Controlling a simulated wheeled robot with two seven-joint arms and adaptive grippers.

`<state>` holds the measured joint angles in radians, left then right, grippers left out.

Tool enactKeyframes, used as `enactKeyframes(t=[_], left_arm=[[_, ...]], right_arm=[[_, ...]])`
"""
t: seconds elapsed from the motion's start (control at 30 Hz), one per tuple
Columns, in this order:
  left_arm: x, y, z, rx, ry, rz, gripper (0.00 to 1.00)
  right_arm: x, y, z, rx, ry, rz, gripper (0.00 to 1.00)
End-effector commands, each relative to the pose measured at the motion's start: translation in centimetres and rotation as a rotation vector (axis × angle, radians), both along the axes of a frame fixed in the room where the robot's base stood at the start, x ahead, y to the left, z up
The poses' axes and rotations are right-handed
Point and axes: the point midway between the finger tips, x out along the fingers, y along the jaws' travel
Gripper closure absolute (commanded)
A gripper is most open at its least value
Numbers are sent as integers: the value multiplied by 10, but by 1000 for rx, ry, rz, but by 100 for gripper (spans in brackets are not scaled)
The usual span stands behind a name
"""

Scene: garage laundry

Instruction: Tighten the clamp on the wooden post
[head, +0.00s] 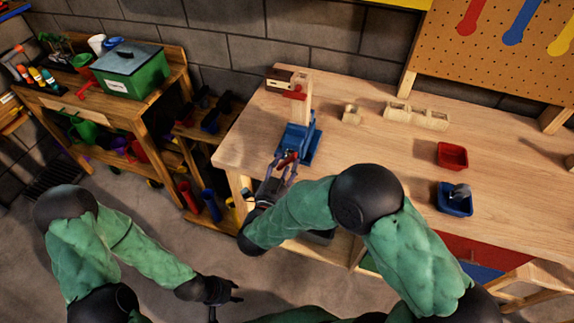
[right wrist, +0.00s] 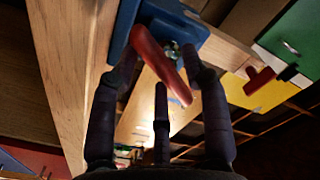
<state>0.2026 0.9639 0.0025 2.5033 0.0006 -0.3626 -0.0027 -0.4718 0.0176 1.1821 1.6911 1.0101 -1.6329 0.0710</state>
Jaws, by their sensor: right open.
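The light wooden post (head: 305,110) stands upright at the left end of the workbench. Its foot is in a blue clamp (head: 298,140), which also shows in the right wrist view (right wrist: 188,25). The clamp's red handle (head: 287,160) sticks out at the bench's left front corner. My right gripper (head: 284,172) is there, fingers open. In the right wrist view the red handle (right wrist: 158,60) lies slanted between the spread fingers; I cannot tell whether any finger touches it. My left gripper (head: 226,298) hangs low over the floor, empty, with its fingers apart.
The workbench (head: 360,150) also bears wooden blocks (head: 416,116), a red bin (head: 452,155) and a blue bin (head: 453,203). A wooden shelf (head: 150,101) with a green box (head: 132,75) stands left.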

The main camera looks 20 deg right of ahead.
Motion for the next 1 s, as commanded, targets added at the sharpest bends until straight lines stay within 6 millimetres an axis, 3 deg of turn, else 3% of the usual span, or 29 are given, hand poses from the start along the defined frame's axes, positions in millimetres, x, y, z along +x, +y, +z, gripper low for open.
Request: enactKeyframes(t=[0.47, 0.63, 1.0], left_arm=[[0, 0, -3, 0, 0, 0, 60], [0, 0, -3, 0, 0, 0, 60], [0, 0, -7, 0, 0, 0, 60]], right_arm=[[11, -7, 1, 0, 0, 1, 54], [10, -7, 1, 0, 0, 1, 100], [10, -7, -1, 31, -20, -1, 100]])
